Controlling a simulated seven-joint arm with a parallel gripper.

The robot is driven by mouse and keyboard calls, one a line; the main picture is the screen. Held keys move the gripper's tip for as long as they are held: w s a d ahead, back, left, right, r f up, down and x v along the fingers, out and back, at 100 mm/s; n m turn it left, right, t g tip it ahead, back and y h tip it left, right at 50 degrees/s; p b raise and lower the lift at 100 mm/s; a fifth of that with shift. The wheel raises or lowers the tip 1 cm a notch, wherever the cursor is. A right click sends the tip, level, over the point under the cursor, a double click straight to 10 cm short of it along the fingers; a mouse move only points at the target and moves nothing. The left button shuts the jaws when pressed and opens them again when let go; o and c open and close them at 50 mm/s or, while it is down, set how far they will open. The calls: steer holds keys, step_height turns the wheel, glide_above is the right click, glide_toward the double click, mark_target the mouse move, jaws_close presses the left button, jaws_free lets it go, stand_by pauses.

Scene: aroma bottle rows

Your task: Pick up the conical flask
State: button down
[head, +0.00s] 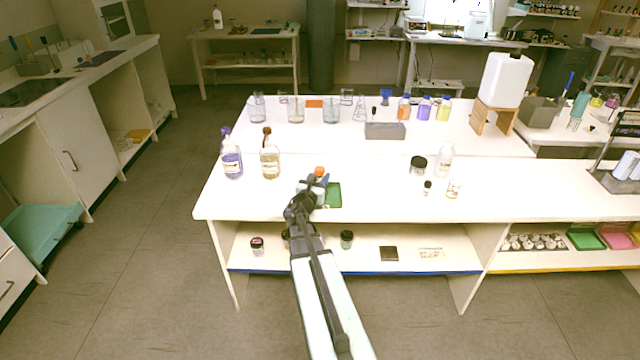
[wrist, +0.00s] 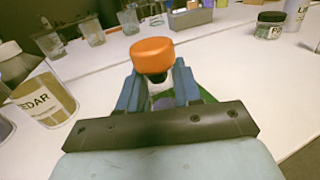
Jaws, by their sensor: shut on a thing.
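My gripper (wrist: 157,92) is shut on an orange-capped clear container. Its orange cap (wrist: 152,47) stands up between the blue fingers, with a dark neck under it. The cap also shows in the head view (head: 319,171), near the front edge of the white bench. The container's body is mostly hidden by the fingers and wrist, so I cannot tell its shape or whether it touches the bench. A clear vessel that looks like a conical flask (head: 360,111) stands at the back of the bench, apart from my gripper.
A green mat (head: 334,196) lies beside the gripper. A purple-capped bottle (head: 232,160) and a labelled brown-capped bottle (head: 270,160) stand to the left. A black-lidded jar (head: 418,165) and a white bottle (head: 444,160) stand to the right. Clear beakers line the back.

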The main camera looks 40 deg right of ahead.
step_height(320, 180, up, 16)
steer(key=shift+f, duration=0.15)
stand_by(0.9)
steer(key=c, duration=1.3)
jaws_free()
jaws_close()
